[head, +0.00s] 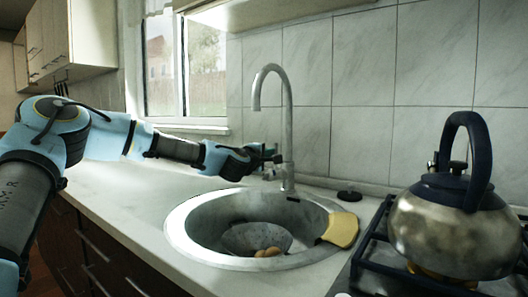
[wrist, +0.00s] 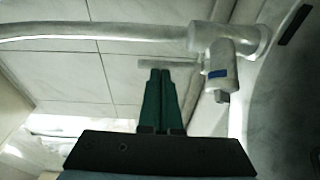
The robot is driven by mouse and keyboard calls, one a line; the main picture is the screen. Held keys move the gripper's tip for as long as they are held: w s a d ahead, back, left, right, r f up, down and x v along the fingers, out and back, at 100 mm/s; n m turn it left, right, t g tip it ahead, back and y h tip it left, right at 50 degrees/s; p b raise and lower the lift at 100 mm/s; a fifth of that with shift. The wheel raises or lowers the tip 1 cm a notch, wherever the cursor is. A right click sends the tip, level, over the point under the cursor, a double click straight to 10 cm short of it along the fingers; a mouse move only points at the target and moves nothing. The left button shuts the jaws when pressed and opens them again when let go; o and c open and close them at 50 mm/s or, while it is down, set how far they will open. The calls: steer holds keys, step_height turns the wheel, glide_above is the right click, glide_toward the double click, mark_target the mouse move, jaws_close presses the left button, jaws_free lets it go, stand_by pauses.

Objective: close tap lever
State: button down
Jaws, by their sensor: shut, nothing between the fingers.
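The grey metal tap (head: 288,130) stands upright behind the sink, with a tall curved spout. In the wrist view its pipe (wrist: 100,31) runs across the top to a valve body (wrist: 228,42) with a small blue mark. A thin pale lever (wrist: 182,64) sticks out from the valve's side. My gripper (head: 274,156) is beside the tap, on its left in the head view. In the wrist view its green fingers (wrist: 160,73) are shut and empty, with the tips at the lever; I cannot tell if they touch. The lever is hard to make out in the head view.
The round sink (head: 185,225) holds a bowl (head: 250,238) with brownish items. A yellow sponge-like piece (head: 342,230) lies on its right rim. A kettle (head: 452,228) stands on the stove at right. Pale counter (head: 130,205) is clear to the left; the tiled wall (head: 360,90) is behind.

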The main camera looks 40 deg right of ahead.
stand_by(0.3)
steer(key=b+v, duration=0.1)
steer(key=v, duration=0.9)
steer(key=shift+s+a, duration=0.2)
steer(key=shift+a, duration=0.2)
